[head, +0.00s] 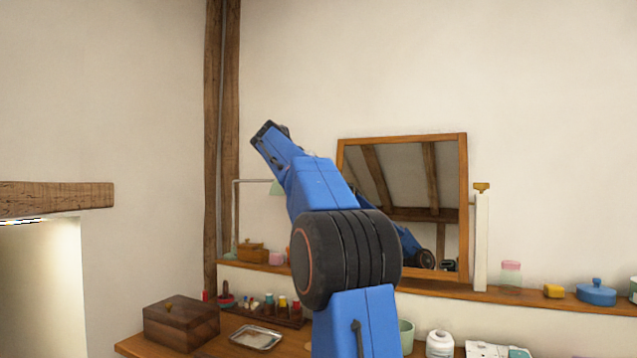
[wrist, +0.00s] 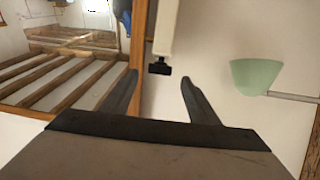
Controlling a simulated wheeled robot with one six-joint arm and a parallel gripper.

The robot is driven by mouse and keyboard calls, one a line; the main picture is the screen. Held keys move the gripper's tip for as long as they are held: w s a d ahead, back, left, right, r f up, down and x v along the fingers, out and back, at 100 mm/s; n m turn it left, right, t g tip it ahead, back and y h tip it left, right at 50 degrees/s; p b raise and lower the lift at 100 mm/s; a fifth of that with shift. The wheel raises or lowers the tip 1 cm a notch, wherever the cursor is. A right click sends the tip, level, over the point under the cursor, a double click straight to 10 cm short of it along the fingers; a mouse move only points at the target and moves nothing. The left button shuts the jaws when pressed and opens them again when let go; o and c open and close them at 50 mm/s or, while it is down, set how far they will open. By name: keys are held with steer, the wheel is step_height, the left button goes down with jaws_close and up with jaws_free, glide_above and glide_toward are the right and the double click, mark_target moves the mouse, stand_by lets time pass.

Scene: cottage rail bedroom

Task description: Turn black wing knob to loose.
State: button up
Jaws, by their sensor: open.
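The black wing knob (wrist: 158,68) shows in the wrist view at the end of a white post (wrist: 166,28), beside the mirror's wooden frame (wrist: 139,40). My gripper (wrist: 156,77) is open, with one dark finger on each side of the knob in the picture. No finger visibly touches the knob, and the depth gap is hard to judge. In the head view my blue arm hides the black knob and its post. A brass-coloured wing knob (head: 481,187) tops the white post (head: 481,240) right of the mirror (head: 463,200).
A pale green lamp shade (wrist: 257,76) on a thin arm is right of the knob in the wrist view. The wooden shelf (head: 430,287) holds a pink-lidded jar (head: 511,272) and a blue pot (head: 597,293). A wooden box (head: 181,325) and metal tray (head: 256,338) sit below.

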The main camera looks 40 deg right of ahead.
steer(key=v, duration=1.3)
steer(key=shift+a, duration=0.25)
